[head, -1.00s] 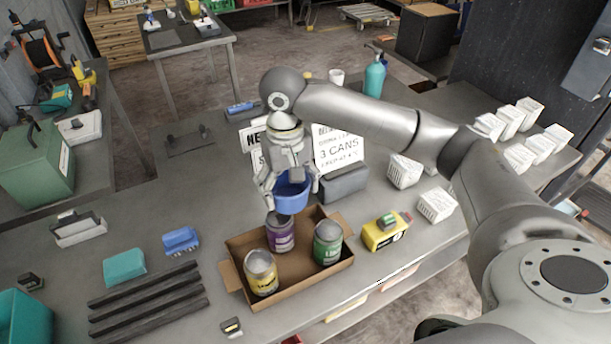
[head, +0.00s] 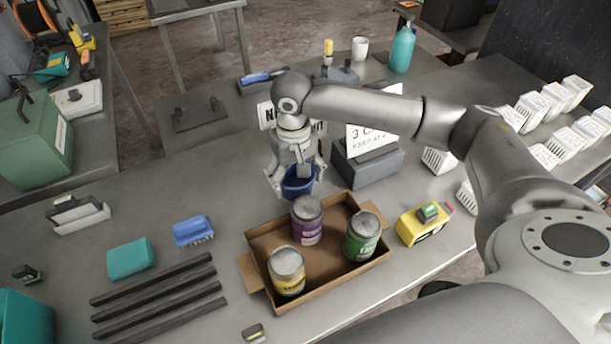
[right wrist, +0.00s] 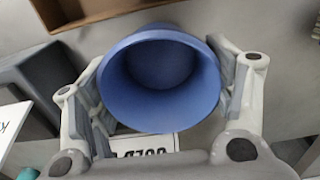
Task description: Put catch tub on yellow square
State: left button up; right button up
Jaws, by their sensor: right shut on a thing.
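The catch tub is a blue round tub (head: 300,181). My right gripper (head: 295,182) is shut on it and holds it just behind the cardboard box. In the right wrist view the blue tub (right wrist: 160,78) sits between both fingers, its open mouth facing the camera and its inside empty. Whether its base touches the bench cannot be told. No yellow square shows in either view; the arm and gripper hide part of the bench. My left gripper is not in view.
An open cardboard box (head: 253,264) holds a purple can (head: 307,222), a green can (head: 361,238) and a yellow can (head: 287,271). A grey block (head: 368,163) stands right of the tub. A yellow device (head: 423,224) lies right of the box. Bench left of the gripper is mostly clear.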

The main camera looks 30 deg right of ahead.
aim_at(296, 180)
jog(key=shift+f+p, duration=0.3)
jog(key=shift+f, duration=2.1)
jog(key=shift+f, duration=0.1)
jog(key=o, duration=0.9)
jog(key=shift+c, duration=0.2)
